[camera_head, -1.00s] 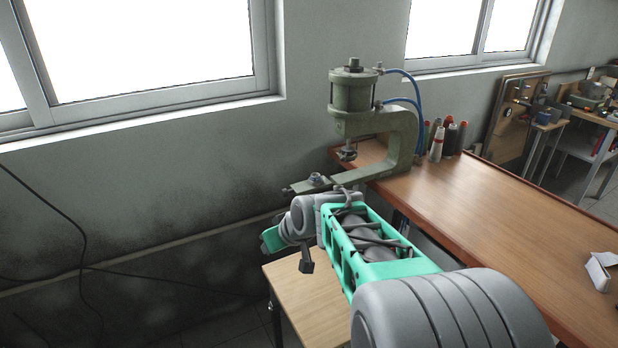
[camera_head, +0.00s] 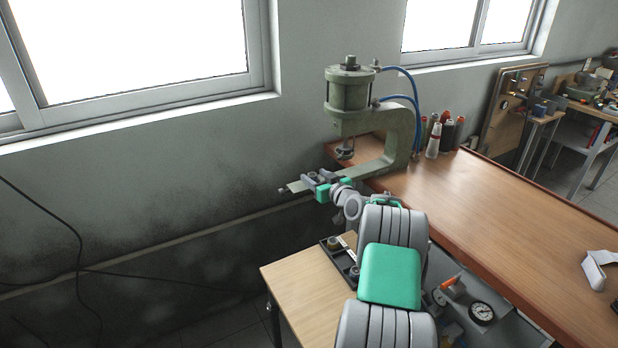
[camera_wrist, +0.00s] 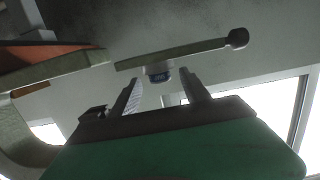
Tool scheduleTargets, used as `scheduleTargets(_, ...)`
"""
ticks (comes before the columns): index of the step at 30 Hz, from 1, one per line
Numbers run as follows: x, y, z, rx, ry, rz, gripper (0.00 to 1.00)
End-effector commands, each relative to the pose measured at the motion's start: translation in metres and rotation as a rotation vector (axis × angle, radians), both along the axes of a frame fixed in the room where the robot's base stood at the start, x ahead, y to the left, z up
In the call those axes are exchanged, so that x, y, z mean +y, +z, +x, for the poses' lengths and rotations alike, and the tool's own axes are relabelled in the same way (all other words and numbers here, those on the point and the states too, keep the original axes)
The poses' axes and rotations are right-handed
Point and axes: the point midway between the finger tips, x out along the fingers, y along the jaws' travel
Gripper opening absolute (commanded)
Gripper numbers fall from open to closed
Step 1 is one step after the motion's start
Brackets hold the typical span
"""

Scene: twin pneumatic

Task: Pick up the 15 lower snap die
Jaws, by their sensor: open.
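The lower snap die (camera_wrist: 159,76) is a small pale cylinder with a dark blue marking, seen in the wrist view on the press's lower bar (camera_wrist: 190,50). The marking is too small to read surely. My gripper (camera_wrist: 161,88) is open, with one finger to each side of the die, and does not hold it. In the head view my gripper (camera_head: 320,181) is at the front end of the press's lower bar (camera_head: 355,172), where its fingers and wrist partly hide the die.
The green pneumatic press (camera_head: 352,95) stands on the brown workbench (camera_head: 480,215), its upper ram above the bar. A black tray (camera_head: 340,258) with small parts lies on the lower wooden table (camera_head: 300,285). A gauge (camera_head: 482,312) is at lower right.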

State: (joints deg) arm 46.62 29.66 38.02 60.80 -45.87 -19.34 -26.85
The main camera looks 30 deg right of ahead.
Motion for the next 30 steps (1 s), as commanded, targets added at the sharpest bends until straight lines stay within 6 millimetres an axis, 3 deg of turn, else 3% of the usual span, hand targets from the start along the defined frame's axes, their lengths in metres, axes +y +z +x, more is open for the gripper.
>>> scheduleTargets(5,0.0002,-0.0002,0.0000,0.000,0.000,0.000,0.53)
scheduleTargets(24,0.0014,0.0000,0.0002,0.000,0.002,0.000,0.00)
scheduleTargets(30,0.0014,-0.0001,0.0002,0.000,0.002,0.000,0.00)
